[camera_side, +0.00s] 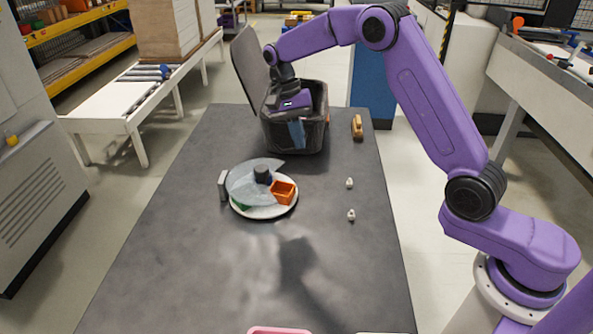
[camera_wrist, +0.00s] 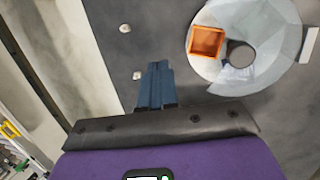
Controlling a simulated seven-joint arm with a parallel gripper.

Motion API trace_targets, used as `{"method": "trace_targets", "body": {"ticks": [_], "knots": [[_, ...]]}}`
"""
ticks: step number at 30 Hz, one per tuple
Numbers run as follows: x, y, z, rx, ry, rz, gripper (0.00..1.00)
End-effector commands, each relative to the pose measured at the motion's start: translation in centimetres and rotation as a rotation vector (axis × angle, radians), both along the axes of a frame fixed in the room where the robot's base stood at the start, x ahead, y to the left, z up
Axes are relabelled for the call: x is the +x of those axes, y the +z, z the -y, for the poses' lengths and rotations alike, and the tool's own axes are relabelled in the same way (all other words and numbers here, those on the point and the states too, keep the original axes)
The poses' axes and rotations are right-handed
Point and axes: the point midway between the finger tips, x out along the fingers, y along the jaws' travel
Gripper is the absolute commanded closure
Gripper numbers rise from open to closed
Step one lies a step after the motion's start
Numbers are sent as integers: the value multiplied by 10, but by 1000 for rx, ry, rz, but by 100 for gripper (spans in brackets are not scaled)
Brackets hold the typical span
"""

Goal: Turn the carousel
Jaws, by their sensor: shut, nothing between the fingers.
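The carousel (camera_side: 268,212) is a round pale turntable on the dark table, with a grey, partly see-through cover over part of it and a dark hub (camera_side: 262,172) in the middle. An orange square bin (camera_side: 283,191) sits in the uncovered part at its right front. A bit of green (camera_side: 241,206) shows under the cover. In the wrist view the carousel (camera_wrist: 226,18) is at the upper right, with the orange bin (camera_wrist: 207,42). My gripper (camera_side: 298,146) has its blue fingers together and empty, pointing down by the black container, behind and apart from the carousel. The fingers (camera_wrist: 157,66) also show shut in the wrist view.
A black container (camera_side: 315,113) with its lid (camera_side: 249,70) raised stands behind the carousel. A tan-brown object (camera_side: 357,127) and two small white pieces (camera_side: 349,183) (camera_side: 351,215) lie to the right. A small grey block (camera_side: 222,185) stands at the carousel's left. The table's front is mostly clear.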

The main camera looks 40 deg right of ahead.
Motion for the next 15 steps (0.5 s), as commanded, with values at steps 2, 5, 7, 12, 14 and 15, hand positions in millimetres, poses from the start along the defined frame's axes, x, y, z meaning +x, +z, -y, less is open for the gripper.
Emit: {"method": "trace_targets", "body": {"ticks": [2, 5, 7, 12, 14, 15], "knots": [[5, -3, 5, 63, 128, -5, 100], [10, -6, 10, 143, 300, -6, 100], [14, -8, 14, 198, 422, -3, 100], [23, -14, 23, 329, 719, 15, 100], [26, -16, 26, 374, 824, 24, 100], [28, -17, 28, 403, 895, 32, 100]]}}
